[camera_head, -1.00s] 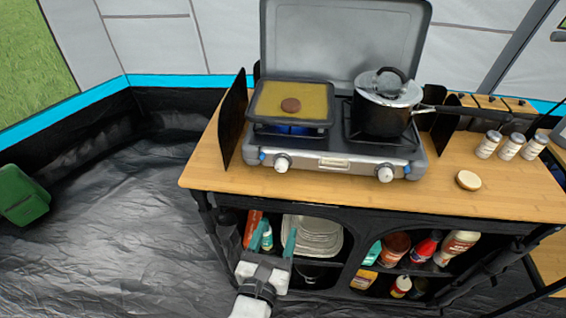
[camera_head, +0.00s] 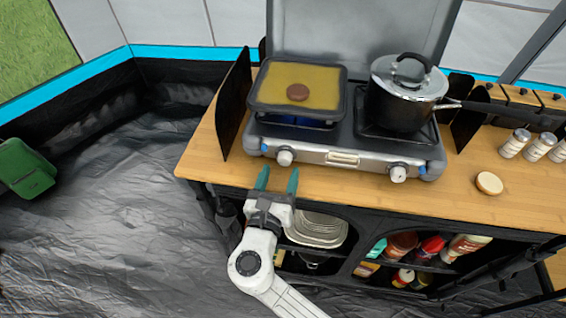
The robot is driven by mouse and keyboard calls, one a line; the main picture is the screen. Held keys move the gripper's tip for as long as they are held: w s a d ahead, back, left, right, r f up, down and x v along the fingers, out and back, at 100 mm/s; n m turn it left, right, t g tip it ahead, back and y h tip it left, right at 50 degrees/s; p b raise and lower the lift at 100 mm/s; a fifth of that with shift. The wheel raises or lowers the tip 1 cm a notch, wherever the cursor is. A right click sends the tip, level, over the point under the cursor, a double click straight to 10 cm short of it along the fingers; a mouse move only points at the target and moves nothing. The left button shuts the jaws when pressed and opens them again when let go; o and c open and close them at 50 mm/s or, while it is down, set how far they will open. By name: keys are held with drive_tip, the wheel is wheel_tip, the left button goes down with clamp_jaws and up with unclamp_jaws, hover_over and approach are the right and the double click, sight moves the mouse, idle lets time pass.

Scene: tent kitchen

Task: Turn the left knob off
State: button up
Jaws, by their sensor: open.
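The left knob (camera_head: 285,157) is a white and grey dial on the front of the grey camping stove (camera_head: 320,155), at its left end. A blue glow shows under the pan on the left burner. The right knob (camera_head: 398,173) is on the same panel. My gripper (camera_head: 277,180) has two green fingers, spread apart and empty. It is in front of the counter's front edge, below and slightly left of the left knob in the picture, and not touching it. The mark on the knob is too small to read.
A lidded pot (camera_head: 402,95) is on the right burner. A black wind panel (camera_head: 233,103) stands left of the stove. The wooden counter (camera_head: 330,188) is bare in front of the stove.

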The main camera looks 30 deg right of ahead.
sight(284, 164)
drive_tip(key=shift+x, duration=1.75)
drive_tip(key=shift+c, duration=0.3)
drive_tip(key=c, duration=1)
